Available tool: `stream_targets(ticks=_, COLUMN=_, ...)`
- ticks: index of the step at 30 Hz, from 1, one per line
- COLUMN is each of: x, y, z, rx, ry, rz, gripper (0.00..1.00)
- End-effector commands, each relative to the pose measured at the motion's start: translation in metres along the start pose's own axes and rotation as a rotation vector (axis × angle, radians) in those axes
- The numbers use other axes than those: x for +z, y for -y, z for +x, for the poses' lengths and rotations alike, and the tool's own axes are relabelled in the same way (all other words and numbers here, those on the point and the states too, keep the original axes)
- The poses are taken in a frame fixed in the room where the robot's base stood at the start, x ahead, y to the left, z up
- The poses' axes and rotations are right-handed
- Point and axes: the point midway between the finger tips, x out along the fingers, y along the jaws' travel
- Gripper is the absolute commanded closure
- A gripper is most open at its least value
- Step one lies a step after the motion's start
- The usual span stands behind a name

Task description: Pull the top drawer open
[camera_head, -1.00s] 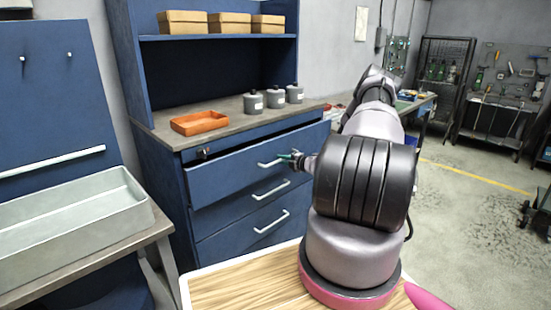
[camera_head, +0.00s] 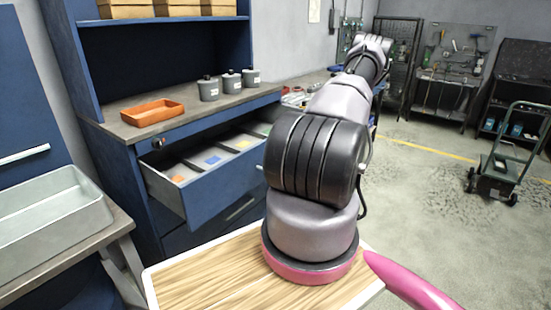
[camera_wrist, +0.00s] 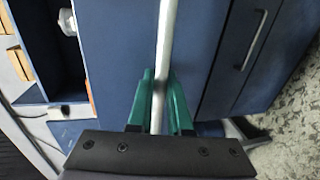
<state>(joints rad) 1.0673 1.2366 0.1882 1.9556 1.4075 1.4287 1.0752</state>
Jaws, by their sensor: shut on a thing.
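The top drawer (camera_head: 223,183) of the blue cabinet stands well open in the head view. Its grey inside is split into compartments with small coloured items, among them orange, blue and yellow ones. In the wrist view my gripper (camera_wrist: 160,92) has its green fingers on both sides of the pale bar handle (camera_wrist: 166,42), shut on it. The blue drawer front (camera_wrist: 120,45) fills much of that view. In the head view my arm hides the handle and the gripper.
An orange tray (camera_head: 152,112) and several grey canisters (camera_head: 230,82) stand on the cabinet top. A grey metal bin (camera_head: 50,222) sits on a bench at left. A green cart (camera_head: 508,165) stands on the open floor at right.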

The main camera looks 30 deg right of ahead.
Motion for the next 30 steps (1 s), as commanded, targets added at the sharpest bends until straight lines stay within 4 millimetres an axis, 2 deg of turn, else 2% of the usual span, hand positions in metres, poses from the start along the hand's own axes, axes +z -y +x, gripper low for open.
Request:
stream_targets(ticks=10, x=0.0, y=0.0, z=-0.001, rx=0.0, ry=0.0, rz=-0.001, gripper=1.0)
stream_targets(ticks=11, x=0.0, y=0.0, z=-0.001, rx=0.0, ry=0.0, rz=-0.001, gripper=0.71)
stream_targets(ticks=12, x=0.0, y=0.0, z=-0.001, rx=0.0, ry=0.0, rz=-0.001, gripper=0.56)
stream_targets(ticks=13, x=0.0, y=0.0, z=-0.001, rx=0.0, ry=0.0, rz=-0.001, gripper=0.53)
stream_targets(ticks=23, x=0.0, y=0.0, z=-0.003, rx=-0.001, ry=0.001, rz=0.0, gripper=0.53)
stream_targets(ticks=26, x=0.001, y=0.001, z=-0.012, rx=-0.002, ry=0.001, rz=0.0, gripper=0.53)
stream_targets(ticks=30, x=0.001, y=0.001, z=-0.037, rx=-0.002, ry=0.003, rz=-0.001, gripper=0.53)
